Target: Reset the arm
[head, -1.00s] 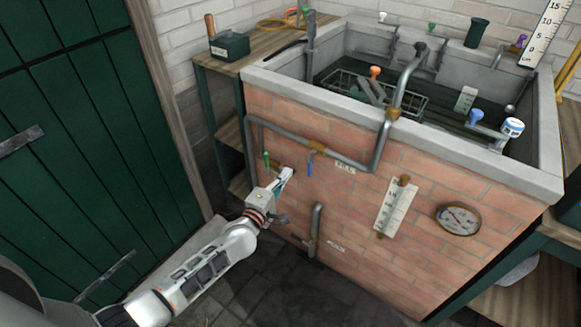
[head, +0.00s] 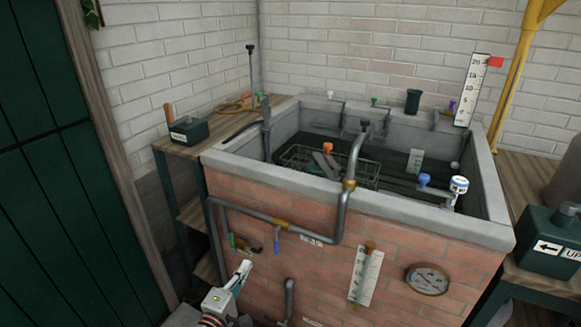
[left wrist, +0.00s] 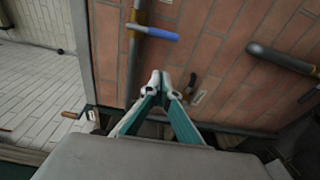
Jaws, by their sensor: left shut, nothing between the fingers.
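My left gripper (head: 244,268) is low in the head view, in front of the left part of the brick front of the basin. In the left wrist view its teal fingers (left wrist: 164,82) come together at the tips, shut with nothing between them. A blue-handled valve (head: 276,241) and a green-handled valve (head: 233,241) sit on the brick front just above the gripper. The blue handle also shows in the left wrist view (left wrist: 155,33), beyond the fingertips. The gripper looks apart from both. My right gripper is not in view.
The brick basin (head: 310,270) carries a pipe (head: 343,215), a dial gauge (head: 427,279) and a scale plate (head: 364,275). A wooden side shelf (head: 178,150) holds a dark green box (head: 190,130). A green door (head: 50,200) stands at the left.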

